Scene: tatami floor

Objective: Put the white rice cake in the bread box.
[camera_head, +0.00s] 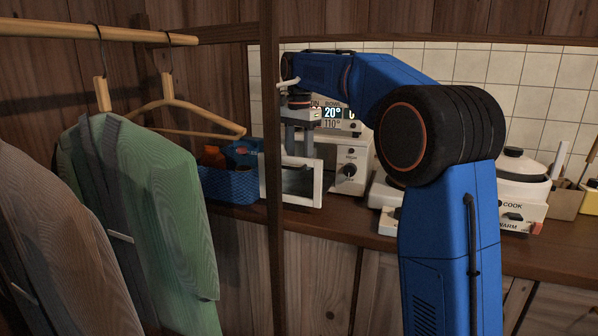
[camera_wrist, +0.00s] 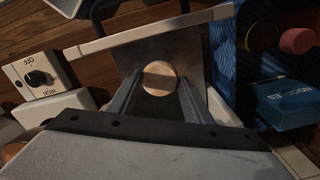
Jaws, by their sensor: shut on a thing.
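My gripper (camera_wrist: 159,88) points down in the wrist view, its two fingers closed on a round, pale tan thing (camera_wrist: 158,78) with a lighter band across it. I cannot tell for certain that this is the white rice cake. Just beyond it is a white-edged box or frame (camera_wrist: 150,32) with a grey inner face, perhaps the bread box. In the head view, my gripper (camera_head: 300,145) is over the counter, above or at this white frame (camera_head: 318,185). The held thing is hidden there, and contact with the frame is unclear.
A blue basket (camera_head: 229,187) stands left of the frame; a blue noodle packet (camera_wrist: 290,103) is in it. A white appliance with a dial (camera_head: 349,172) is close on the right. A rice cooker (camera_head: 522,180) is farther right. Clothes (camera_head: 160,200) hang at left.

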